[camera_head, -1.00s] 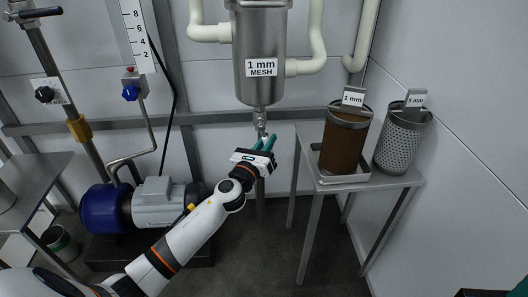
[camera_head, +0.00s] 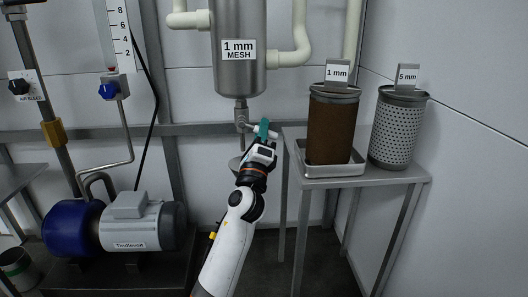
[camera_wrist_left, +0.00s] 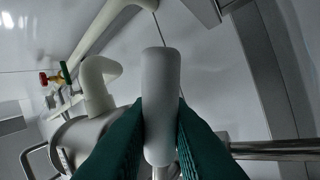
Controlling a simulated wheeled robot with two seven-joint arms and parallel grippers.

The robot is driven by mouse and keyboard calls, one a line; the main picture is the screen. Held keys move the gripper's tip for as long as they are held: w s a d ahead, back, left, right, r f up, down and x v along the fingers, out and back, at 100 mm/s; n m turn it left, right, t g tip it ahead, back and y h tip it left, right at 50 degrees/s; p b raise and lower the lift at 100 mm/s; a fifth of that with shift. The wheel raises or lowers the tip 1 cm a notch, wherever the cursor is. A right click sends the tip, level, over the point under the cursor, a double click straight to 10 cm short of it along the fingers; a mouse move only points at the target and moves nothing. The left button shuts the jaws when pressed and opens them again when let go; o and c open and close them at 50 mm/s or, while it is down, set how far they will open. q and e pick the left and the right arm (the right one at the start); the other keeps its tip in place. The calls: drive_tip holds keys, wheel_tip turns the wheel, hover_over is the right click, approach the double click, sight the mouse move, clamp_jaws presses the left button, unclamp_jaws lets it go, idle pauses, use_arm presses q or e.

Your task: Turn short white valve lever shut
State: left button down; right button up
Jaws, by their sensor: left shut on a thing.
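The short white valve lever (camera_head: 255,131) sits on the metal valve (camera_head: 241,117) below the steel strainer vessel labelled 1 mm MESH (camera_head: 239,75). It sticks out to the right of the valve, roughly level. My left gripper (camera_head: 264,129) is at the lever's outer part, its teal fingers shut on it. In the left wrist view the rounded white lever (camera_wrist_left: 160,90) stands between the two teal fingers (camera_wrist_left: 160,130), its end projecting beyond them. The fingers hide part of the lever. My right gripper is out of view.
A metal table (camera_head: 375,172) at right bears a tray (camera_head: 331,176) with a brown 1 mm mesh basket (camera_head: 331,127), and a perforated 5 mm basket (camera_head: 396,130). A pump motor (camera_head: 138,225) stands at lower left.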

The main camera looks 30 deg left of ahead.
use_arm(q)
drive_tip(key=n+y+b, duration=0.2)
drive_tip(key=n+b, duration=0.1)
drive_tip(key=r+n+g+y+b, duration=0.1)
drive_tip(key=n, duration=0.1)
drive_tip(key=shift+w+d+y, duration=0.1)
drive_tip(key=shift+d+y, duration=0.1)
drive_tip(key=shift+y, duration=0.2)
drive_tip(key=shift+r+n+g+y+b, duration=0.3)
drive_tip(key=shift+n+y+b, duration=0.4)
drive_tip(key=shift+n, duration=0.25)
drive_tip(key=shift+r+n+g+y+b, duration=0.3)
drive_tip(key=shift+n+y+b, duration=0.2)
drive_tip(key=shift+n+b, duration=0.35)
drive_tip(key=c, duration=1.4)
unclamp_jaws()
